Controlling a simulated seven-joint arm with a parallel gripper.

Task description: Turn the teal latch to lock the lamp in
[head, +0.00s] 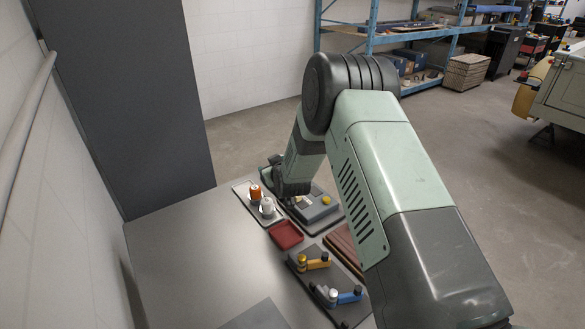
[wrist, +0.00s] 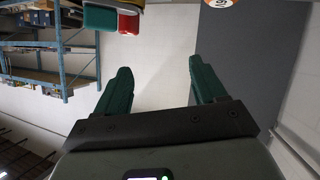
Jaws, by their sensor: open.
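My gripper (wrist: 160,84) is open and empty in the wrist view, its two dark green fingers well apart. In the head view my gripper (head: 290,189) is over the far end of the table, beside a grey fixture (head: 318,210) with a yellow knob, and its fingertips are hard to make out. A teal block (wrist: 100,18) shows at the top edge of the wrist view, apart from the fingers; I cannot tell if it is the latch. The teal latch and the lamp cannot be made out for certain in the head view, where my arm hides part of the table.
A pale tray (head: 243,189) holds an orange piece (head: 256,191) and a white piece (head: 267,206). A red tray (head: 286,235) lies nearer. A dark board carries a yellow lever (head: 318,264) and a blue lever (head: 349,296). The table's left part (head: 190,255) is clear.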

